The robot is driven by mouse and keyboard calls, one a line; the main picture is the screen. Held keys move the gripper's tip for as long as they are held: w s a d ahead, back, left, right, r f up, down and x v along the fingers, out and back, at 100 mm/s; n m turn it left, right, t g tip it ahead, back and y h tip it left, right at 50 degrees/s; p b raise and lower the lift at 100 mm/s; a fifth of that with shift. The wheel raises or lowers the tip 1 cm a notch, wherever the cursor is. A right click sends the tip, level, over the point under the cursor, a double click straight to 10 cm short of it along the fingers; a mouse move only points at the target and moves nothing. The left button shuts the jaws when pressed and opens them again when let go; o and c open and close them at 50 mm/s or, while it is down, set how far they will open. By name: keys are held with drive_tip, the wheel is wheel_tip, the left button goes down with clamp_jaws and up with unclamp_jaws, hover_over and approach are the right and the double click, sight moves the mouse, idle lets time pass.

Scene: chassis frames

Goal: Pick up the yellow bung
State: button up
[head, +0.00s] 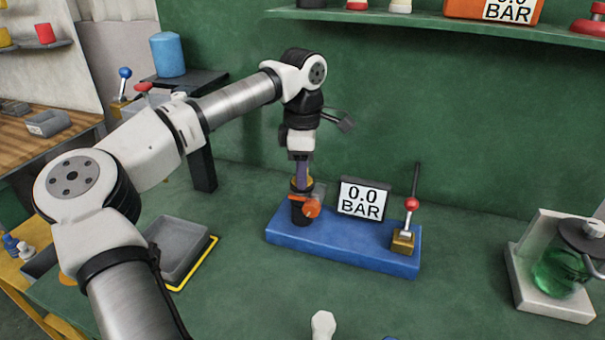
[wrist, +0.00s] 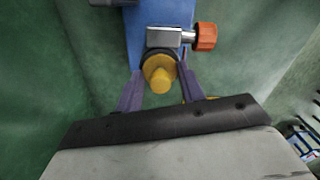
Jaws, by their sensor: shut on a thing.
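The yellow bung (wrist: 160,78) shows in the wrist view between the two purple fingers of my gripper (wrist: 160,70), which is shut on it. In the head view my gripper (head: 301,176) points straight down over the black upright cylinder (head: 302,211) on the blue base (head: 350,249). A little of the bung (head: 300,185) shows at the cylinder's top, mostly hidden by the fingers. I cannot tell whether it is seated in the cylinder or just clear of it. An orange knob (wrist: 205,37) sits beside the cylinder on a metal fitting.
A 0.0 BAR display (head: 362,199) and a red-knobbed lever (head: 410,205) stand on the blue base to the right. A grey tray (head: 183,250) lies left. A green-liquid vessel (head: 560,270) stands far right. A shelf (head: 450,24) runs above along the green wall.

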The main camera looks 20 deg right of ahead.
wheel_tip(320, 180, up, 28)
drive_tip(key=p, duration=0.9)
